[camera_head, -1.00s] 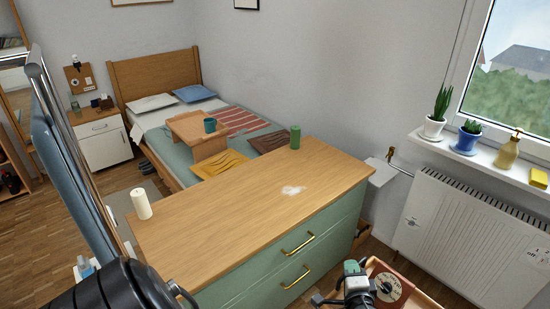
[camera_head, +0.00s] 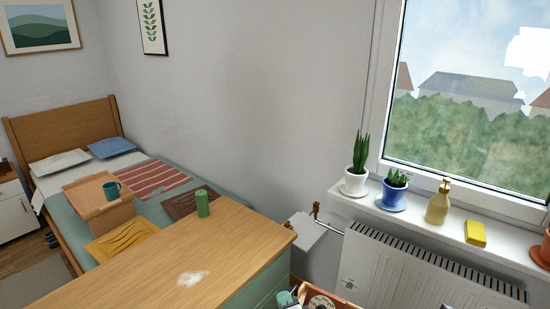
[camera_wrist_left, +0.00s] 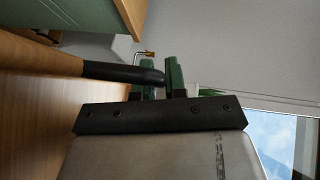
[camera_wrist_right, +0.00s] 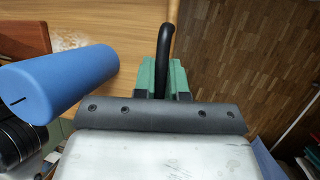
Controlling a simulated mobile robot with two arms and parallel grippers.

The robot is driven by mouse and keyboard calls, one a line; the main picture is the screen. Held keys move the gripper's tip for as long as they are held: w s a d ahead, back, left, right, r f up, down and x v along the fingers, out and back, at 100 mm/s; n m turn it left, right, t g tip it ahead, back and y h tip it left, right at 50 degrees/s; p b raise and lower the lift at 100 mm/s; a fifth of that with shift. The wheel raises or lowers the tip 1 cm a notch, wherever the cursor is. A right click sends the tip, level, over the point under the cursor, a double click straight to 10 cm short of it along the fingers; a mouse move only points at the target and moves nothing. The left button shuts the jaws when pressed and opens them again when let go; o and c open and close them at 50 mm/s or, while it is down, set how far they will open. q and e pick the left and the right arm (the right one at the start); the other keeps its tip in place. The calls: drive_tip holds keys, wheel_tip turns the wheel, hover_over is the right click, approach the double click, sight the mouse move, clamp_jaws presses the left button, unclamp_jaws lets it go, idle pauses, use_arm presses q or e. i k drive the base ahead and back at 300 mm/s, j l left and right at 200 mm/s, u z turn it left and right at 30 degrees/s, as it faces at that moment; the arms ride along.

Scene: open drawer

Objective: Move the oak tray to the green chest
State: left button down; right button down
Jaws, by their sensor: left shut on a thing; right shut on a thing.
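The oak tray (camera_head: 346,303) shows only as a strip of pale rim at the bottom of the head view, beside the right end of the green chest (camera_head: 262,287). A red-brown item with a round dial (camera_head: 321,302) lies in it, mostly cut off. My left gripper (camera_head: 285,298) is at the tray's left end. In the left wrist view its green fingers (camera_wrist_left: 163,76) are shut at a black handle (camera_wrist_left: 120,73). In the right wrist view my right gripper (camera_wrist_right: 163,75) is shut on a black handle (camera_wrist_right: 166,40); the head view does not clearly show it.
The chest top (camera_head: 150,275) bears a white powdery patch (camera_head: 192,278) and a green can (camera_head: 202,203). A radiator (camera_head: 420,270) stands under the sill with plants. A blue cylinder (camera_wrist_right: 65,85) shows in the right wrist view.

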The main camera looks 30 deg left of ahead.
sight(154, 283)
drive_tip(key=i+u, duration=0.4)
drive_tip(key=i, duration=0.15)
drive_tip(key=i+l+u, duration=0.15)
drive_tip(key=i+u, duration=0.5)
drive_tip(key=u, duration=0.15)
drive_tip(key=i+u, duration=0.35)
drive_tip(key=i+l+u, duration=0.1)
drive_tip(key=u, duration=1.15)
drive_tip(key=i+l, duration=0.05)
